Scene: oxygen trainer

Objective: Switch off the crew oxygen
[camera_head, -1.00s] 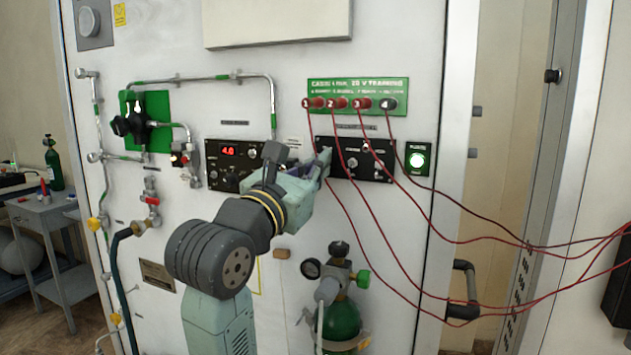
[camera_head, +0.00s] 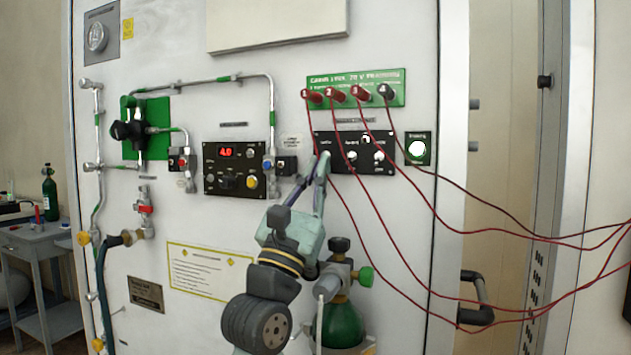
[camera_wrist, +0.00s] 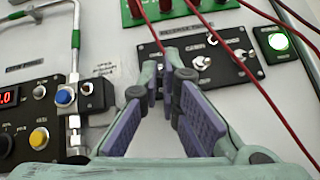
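A black switch panel (camera_head: 385,162) with several small toggles is on the white wall, under the green board. It also shows in the wrist view (camera_wrist: 222,80). Its labels are too blurred to read for certain. My gripper (camera_head: 323,160) reaches up from below to the left end of this panel. In the wrist view its two fingers (camera_wrist: 161,76) converge to nearly touching tips. They cover the panel's left end, so I cannot tell whether they touch a toggle there. Toggles to the right, such as the middle one (camera_wrist: 197,62), are clear of the fingers. I see nothing held.
A black panel (camera_head: 236,181) with a red display is to the left. Red cables (camera_head: 372,222) hang from the green board (camera_head: 392,88) across the right side. A lit indicator (camera_head: 417,148) is right of the switch panel. A green cylinder (camera_head: 343,322) stands beneath.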

